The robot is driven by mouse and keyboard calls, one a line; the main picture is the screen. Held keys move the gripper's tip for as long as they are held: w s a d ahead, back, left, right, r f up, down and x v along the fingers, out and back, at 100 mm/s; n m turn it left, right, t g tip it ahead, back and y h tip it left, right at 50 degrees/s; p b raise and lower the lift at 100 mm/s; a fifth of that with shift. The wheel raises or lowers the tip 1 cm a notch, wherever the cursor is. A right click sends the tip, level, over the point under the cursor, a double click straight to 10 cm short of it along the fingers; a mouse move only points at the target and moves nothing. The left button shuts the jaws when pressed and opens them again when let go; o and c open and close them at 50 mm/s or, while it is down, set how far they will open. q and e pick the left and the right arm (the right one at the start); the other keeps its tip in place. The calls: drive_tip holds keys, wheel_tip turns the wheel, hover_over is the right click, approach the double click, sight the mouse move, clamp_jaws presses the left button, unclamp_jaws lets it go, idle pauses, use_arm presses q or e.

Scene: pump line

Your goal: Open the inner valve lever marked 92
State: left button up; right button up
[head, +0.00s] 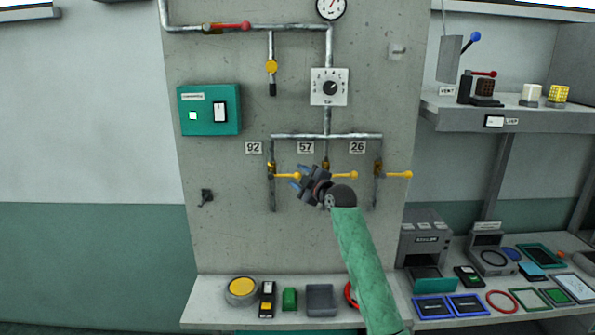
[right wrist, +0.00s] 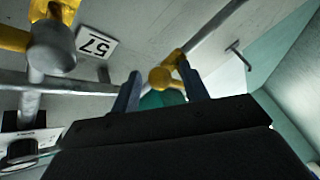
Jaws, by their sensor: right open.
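The valve under the sign 92 (head: 254,148) has a yellow lever (head: 283,176) that points right, crosswise to its vertical pipe. My right gripper (head: 297,181) is at the outer end of this lever, with blue fingers pointing left. In the right wrist view the gripper (right wrist: 161,88) is open, and the lever's round yellow knob (right wrist: 160,78) shows between the two fingers. I cannot tell whether a finger touches it. The gripper hides the lever's end in the head view. My left gripper is not in view.
Valve 57's yellow lever (head: 345,175) lies just right of my gripper, partly behind my arm. Valve 26's lever (head: 398,174) is further right. A teal switch box (head: 210,110) hangs upper left. A shelf below holds a yellow button (head: 241,290) and small items.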

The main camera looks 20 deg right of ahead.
drive_tip(key=shift+w+a, duration=0.15)
drive_tip(key=shift+w, duration=0.35)
